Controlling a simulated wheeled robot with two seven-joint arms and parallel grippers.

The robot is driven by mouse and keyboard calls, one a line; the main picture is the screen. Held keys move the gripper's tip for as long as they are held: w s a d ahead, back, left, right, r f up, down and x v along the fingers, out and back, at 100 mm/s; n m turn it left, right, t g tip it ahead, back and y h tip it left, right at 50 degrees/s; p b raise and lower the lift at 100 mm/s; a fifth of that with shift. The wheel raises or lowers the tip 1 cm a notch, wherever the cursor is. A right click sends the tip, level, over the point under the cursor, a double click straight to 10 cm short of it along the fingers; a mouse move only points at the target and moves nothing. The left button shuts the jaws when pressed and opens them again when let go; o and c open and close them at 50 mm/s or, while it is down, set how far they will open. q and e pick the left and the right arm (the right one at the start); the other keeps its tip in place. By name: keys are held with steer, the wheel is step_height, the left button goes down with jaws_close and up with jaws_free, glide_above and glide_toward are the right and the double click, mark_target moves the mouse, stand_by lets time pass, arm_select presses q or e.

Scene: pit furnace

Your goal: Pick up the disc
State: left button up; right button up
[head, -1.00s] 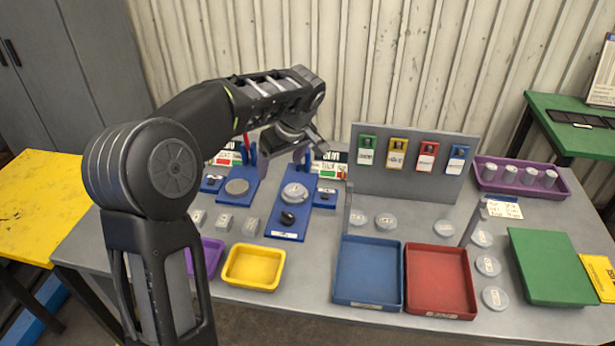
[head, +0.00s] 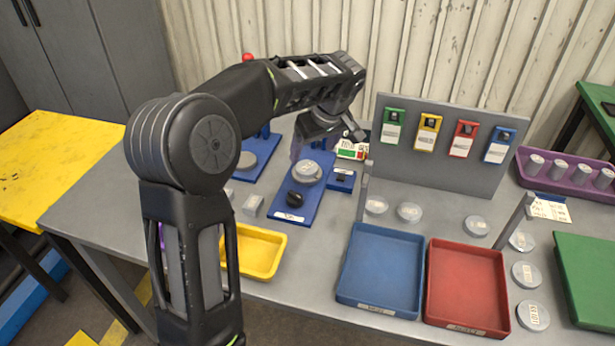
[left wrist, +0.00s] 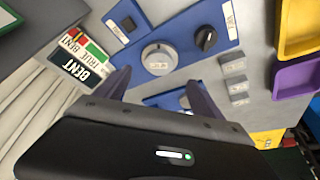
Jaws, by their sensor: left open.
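A grey disc (head: 307,172) sits on a raised round seat of a blue fixture (head: 290,216), beside a black knob (head: 295,199). The disc (left wrist: 158,58) also shows in the left wrist view, beyond the fingertips. My left gripper (head: 327,141) is open and empty, above and behind that fixture. In the left wrist view its two fingers (left wrist: 160,88) stand apart, with a second blue fixture partly hidden between them. Another grey disc (head: 247,160) lies on this second fixture to the left. My right gripper is not in view.
More labelled discs (head: 409,212) lie on the grey table. A blue tray (head: 380,272) and a red tray (head: 467,285) stand in front, with a yellow bin (head: 258,252) to the left. An upright grey panel (head: 450,168) with coloured tags stands behind.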

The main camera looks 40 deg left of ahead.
mark_target(307, 167)
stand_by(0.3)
arm_select(q)
steer(key=shift+x, duration=1.3)
steer(key=shift+p, duration=0.3)
steer(key=shift+w+a+f, duration=0.1)
steer(key=shift+a+f, duration=0.05)
steer(key=shift+f, duration=0.15)
steer(key=p+x, duration=0.1)
steer(key=x, duration=0.3)
steer(key=shift+w+a+f, duration=0.1)
steer(key=shift+f, duration=0.15)
steer(key=shift+c, duration=0.5)
